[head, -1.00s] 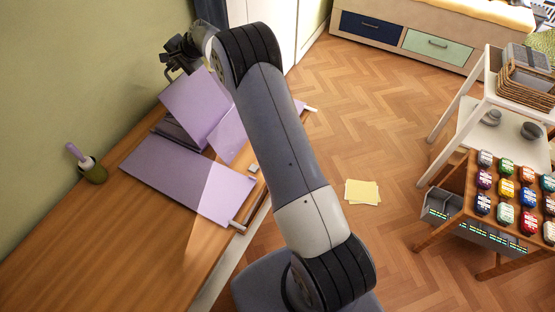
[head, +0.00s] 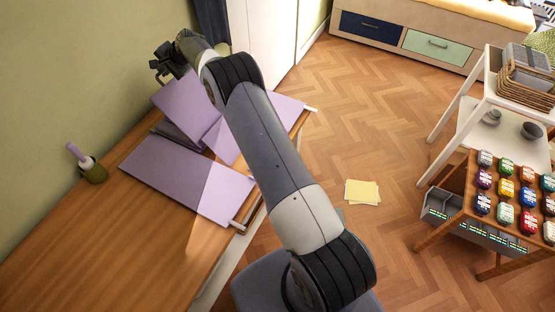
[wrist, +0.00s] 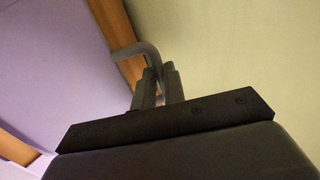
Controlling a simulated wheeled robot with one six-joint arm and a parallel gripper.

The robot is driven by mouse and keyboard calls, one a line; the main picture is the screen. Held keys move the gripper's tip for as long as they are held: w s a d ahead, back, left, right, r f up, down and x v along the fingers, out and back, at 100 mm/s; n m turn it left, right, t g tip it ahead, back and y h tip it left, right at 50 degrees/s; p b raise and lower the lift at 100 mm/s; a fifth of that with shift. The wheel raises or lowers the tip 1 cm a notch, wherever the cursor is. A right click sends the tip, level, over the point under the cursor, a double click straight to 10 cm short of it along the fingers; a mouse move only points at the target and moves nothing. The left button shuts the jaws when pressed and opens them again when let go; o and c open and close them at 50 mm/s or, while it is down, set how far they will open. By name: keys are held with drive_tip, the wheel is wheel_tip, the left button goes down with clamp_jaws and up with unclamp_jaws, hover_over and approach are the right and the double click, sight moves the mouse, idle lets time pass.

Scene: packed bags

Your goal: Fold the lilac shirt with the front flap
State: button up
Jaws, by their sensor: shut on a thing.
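A lilac sheet-like shirt lies over a folding board on the wooden desk in the head view. Its flat near part (head: 165,172) lies on the desk, and further lilac parts (head: 278,118) lie toward the far right, partly behind my arm. A lilac flap (head: 180,106) stands tilted up near the wall, with a dark grey panel (head: 180,136) showing below it. My gripper (head: 165,70) is at the flap's upper far edge. In the wrist view my gripper (wrist: 158,88) is shut on a grey curved handle (wrist: 138,50) beside the lilac surface (wrist: 60,75).
A green pot with a lilac-handled thing (head: 90,168) stands at the desk's left by the wall. Pale bar ends (head: 237,226) stick out at the desk's front edge. The near desk (head: 110,255) is clear. A cart of coloured jars (head: 505,200) stands right.

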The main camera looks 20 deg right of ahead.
drive_tip(key=shift+x, duration=0.95)
drive_tip(key=shift+b+v, duration=0.9)
drive_tip(key=shift+v, duration=0.65)
drive_tip(key=shift+s+f, duration=0.1)
drive_tip(key=shift+s+d+f+b+v, duration=0.15)
drive_tip(key=shift+b+v, duration=0.35)
drive_tip(key=shift+v, duration=0.45)
drive_tip(key=shift+s+f+b+v, duration=0.15)
drive_tip(key=shift+b+v, duration=0.35)
drive_tip(key=shift+v, duration=0.4)
drive_tip(key=shift+w+d+f+b+v, duration=0.1)
drive_tip(key=shift+b+v, duration=0.4)
drive_tip(key=shift+v, duration=0.45)
drive_tip(key=shift+s, duration=0.1)
drive_tip(key=shift+s+d+b, duration=0.2)
drive_tip(key=shift+b, duration=0.15)
drive_tip(key=shift+s+d+r+b, duration=0.4)
drive_tip(key=shift+s+d, duration=0.1)
drive_tip(key=shift+s, duration=0.15)
drive_tip(key=shift+s+d+r+b, duration=0.25)
drive_tip(key=shift+s+d+b, duration=0.2)
drive_tip(key=shift+s, duration=0.2)
drive_tip(key=shift+s+d+r+b, duration=0.4)
drive_tip(key=shift+s+d, duration=0.1)
drive_tip(key=shift+s, duration=0.15)
drive_tip(key=shift+f, duration=0.1)
